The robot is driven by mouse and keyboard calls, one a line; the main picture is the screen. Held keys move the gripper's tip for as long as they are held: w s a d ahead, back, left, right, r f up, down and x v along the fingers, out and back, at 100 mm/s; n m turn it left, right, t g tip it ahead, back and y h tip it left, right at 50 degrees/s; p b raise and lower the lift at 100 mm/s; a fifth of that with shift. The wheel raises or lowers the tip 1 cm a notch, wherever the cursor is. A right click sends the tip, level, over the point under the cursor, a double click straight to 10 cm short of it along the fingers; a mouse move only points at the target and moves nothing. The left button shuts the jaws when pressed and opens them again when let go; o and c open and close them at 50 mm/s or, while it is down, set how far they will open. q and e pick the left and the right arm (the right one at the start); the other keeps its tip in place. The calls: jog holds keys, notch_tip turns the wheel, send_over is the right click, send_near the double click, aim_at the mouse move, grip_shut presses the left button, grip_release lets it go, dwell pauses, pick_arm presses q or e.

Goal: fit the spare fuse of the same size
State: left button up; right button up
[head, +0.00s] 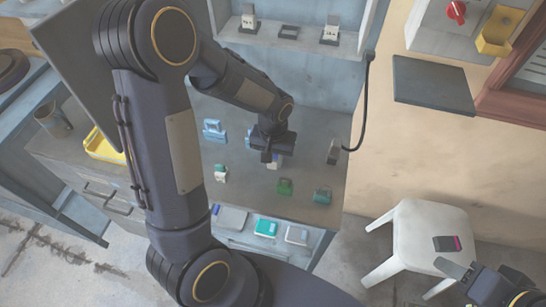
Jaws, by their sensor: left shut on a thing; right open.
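My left gripper (268,156) is low over the grey bench, shut on a small pale piece (276,163) that is mostly hidden by the fingers. I cannot tell its size or whether it touches the bench. Several small fuse-like blocks stand around it: a blue one (213,131), a teal and white one (221,173), a green one (285,187), a teal one (322,196) and a grey one (333,152). On the cabinet ledge behind are two white upright pieces (248,17) (330,30) with an empty-looking dark holder (288,31) between them. My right gripper (478,279) is open at the lower right.
Below the bench front, flat grey and teal items (266,228) lie in a tray or drawer. A white stool (420,225) holds a dark block with a pink edge (447,243). A yellow tray (104,148) and a cup (53,119) are at left. A black cable hangs right of the cabinet.

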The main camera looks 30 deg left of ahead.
pick_arm(q)
jog(key=shift+f, duration=0.25)
jog(key=shift+f, duration=0.15)
jog(key=o, duration=1)
jog(key=shift+o, duration=0.2)
